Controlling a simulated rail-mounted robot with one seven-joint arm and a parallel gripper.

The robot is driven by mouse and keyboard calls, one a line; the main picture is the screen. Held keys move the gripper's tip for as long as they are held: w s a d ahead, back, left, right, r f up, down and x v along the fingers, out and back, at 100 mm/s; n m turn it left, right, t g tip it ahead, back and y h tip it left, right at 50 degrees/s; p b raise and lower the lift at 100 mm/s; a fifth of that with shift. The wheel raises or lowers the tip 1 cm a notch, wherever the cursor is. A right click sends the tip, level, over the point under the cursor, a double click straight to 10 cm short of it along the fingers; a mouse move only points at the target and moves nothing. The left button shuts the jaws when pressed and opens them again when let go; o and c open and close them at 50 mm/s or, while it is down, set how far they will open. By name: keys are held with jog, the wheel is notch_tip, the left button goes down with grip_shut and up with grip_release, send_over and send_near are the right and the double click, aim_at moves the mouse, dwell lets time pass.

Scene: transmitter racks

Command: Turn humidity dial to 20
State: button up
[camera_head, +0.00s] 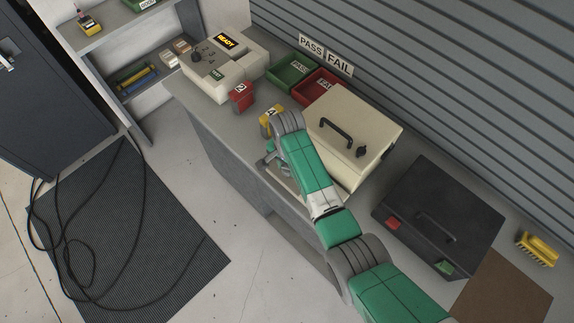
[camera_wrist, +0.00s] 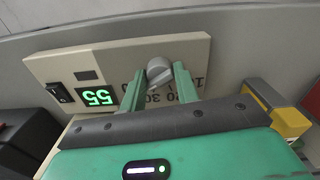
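The cream humidity box (camera_head: 378,121) with a dark handle stands on the bench in the head view. Its panel (camera_wrist: 50,67) appears turned over in the wrist view, with a green display (camera_wrist: 97,96) that looks like 55. The grey dial (camera_wrist: 159,70) sits on this panel, with printed numbers partly hidden behind the fingers. My gripper (camera_wrist: 160,74) has its two green fingers apart, one on each side of the dial. I cannot tell whether both fingers touch it. In the head view my gripper (camera_head: 270,160) is at the box's front, and my arm hides the panel.
A black switch (camera_wrist: 60,92) is on the panel beside the display. A yellow block (camera_head: 271,119) stands close to my gripper, and a red block (camera_head: 241,96) is farther left. A black case (camera_head: 440,215) is right of the box. Red and green trays lie behind.

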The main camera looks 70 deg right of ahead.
jog(key=c, duration=0.3)
jog(key=shift+r, duration=0.1)
jog(key=n+p, duration=0.1)
jog(key=n, duration=0.2)
jog(key=shift+p, duration=0.35)
jog(key=n+p, duration=0.1)
jog(key=n, duration=0.3)
jog(key=n+p, duration=0.1)
jog(key=n, duration=0.3)
jog(key=shift+n, duration=2.3)
